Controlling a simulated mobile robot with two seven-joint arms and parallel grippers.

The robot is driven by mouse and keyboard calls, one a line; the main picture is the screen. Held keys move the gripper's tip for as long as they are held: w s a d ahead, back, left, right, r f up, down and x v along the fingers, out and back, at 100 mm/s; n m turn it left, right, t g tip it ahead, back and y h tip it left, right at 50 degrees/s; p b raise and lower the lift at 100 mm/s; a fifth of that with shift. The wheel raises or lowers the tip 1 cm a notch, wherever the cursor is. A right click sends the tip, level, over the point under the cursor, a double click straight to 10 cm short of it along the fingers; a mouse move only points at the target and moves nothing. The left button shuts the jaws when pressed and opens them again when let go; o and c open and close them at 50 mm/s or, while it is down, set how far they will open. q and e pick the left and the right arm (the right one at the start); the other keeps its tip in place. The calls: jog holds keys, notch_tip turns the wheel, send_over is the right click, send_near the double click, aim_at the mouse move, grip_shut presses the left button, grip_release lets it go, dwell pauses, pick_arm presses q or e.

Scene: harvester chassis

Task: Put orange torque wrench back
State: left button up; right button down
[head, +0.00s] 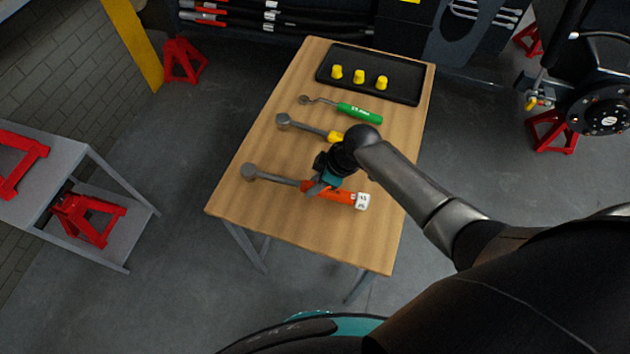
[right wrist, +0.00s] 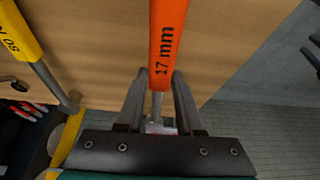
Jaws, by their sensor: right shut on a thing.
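The orange torque wrench (head: 335,192) is over the near part of the wooden table (head: 270,220), its grey head to the left and a white end piece to the right. My right gripper (head: 314,187) is shut on it where the grey shaft meets the orange handle. In the right wrist view the handle (right wrist: 167,40), marked "17 mm", extends away between the fingertips of my right gripper (right wrist: 158,76). I cannot tell whether the wrench touches the table. My left gripper is not in view.
A yellow wrench (head: 310,129), partly hidden by my arm, and a green wrench (head: 358,111) lie farther back on the table. A black tray (head: 340,53) holding three yellow pieces (head: 359,77) is at the far end. A grey shelf with red stands (head: 85,215) is at left.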

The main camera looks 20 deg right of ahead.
jog(key=shift+w, duration=0.1)
jog(key=shift+c, duration=2.3)
grip_release()
jog(key=shift+f, duration=0.1)
jog(key=p+v, duration=0.3)
jog(key=v, duration=1.2)
jog(key=shift+d, duration=0.1)
